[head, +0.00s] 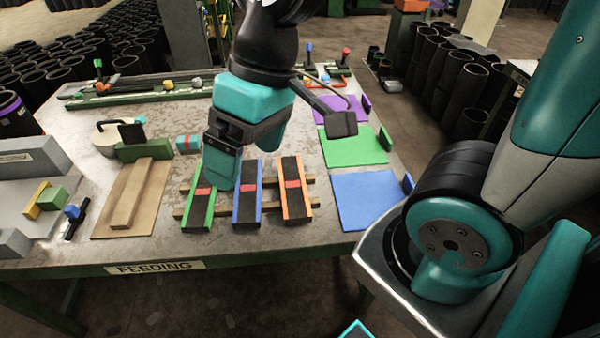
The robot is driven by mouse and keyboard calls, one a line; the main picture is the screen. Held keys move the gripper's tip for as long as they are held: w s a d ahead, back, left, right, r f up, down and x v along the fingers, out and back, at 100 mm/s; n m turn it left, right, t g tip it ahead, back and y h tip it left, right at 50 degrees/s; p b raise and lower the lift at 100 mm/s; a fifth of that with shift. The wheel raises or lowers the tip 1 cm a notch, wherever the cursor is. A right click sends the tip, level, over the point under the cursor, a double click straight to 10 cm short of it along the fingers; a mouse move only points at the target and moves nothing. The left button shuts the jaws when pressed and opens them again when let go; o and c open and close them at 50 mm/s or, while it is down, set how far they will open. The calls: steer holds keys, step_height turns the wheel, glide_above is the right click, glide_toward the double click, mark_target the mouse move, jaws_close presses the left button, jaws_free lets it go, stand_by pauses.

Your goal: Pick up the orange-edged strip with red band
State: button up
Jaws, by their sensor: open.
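The orange-edged strip (293,205) with a red band lies on wooden slats (268,208) near the front of the table, rightmost of three strips. The blue-edged strip (247,210) with a red band is in the middle. The green-edged strip (198,210) is on the left, its upper part partly hidden by my gripper. My gripper (222,182) is open and points down over the green and blue strips, to the left of the orange-edged strip. Its fingertips are partly hidden, and I see nothing held in it.
Blue (368,203), green (352,147) and purple (340,110) mats lie at the right of the table (150,245). A wooden board (131,200) lies left of the strips. A green rail fixture (140,95) stands at the back. The front edge carries a FEEDING label.

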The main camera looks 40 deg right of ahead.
steer(key=w+d+f+m+h+b, duration=0.35)
steer(key=w+d+f+m, duration=0.75)
steer(key=w+d+f, duration=0.75)
steer(key=shift+s+d+f+p, duration=0.25)
steer(key=shift+f+p, duration=0.6)
steer(key=shift+f, duration=1.9)
steer(key=shift+s+d+f+p, duration=0.1)
steer(key=shift+d+f+p, duration=0.5)
steer(key=shift+f, duration=2.2)
steer(key=shift+s+d+f+p, duration=0.1)
steer(key=shift+f+p, duration=0.95)
steer(key=shift+f, duration=1.7)
steer(key=shift+a, duration=0.1)
steer(key=c, duration=1)
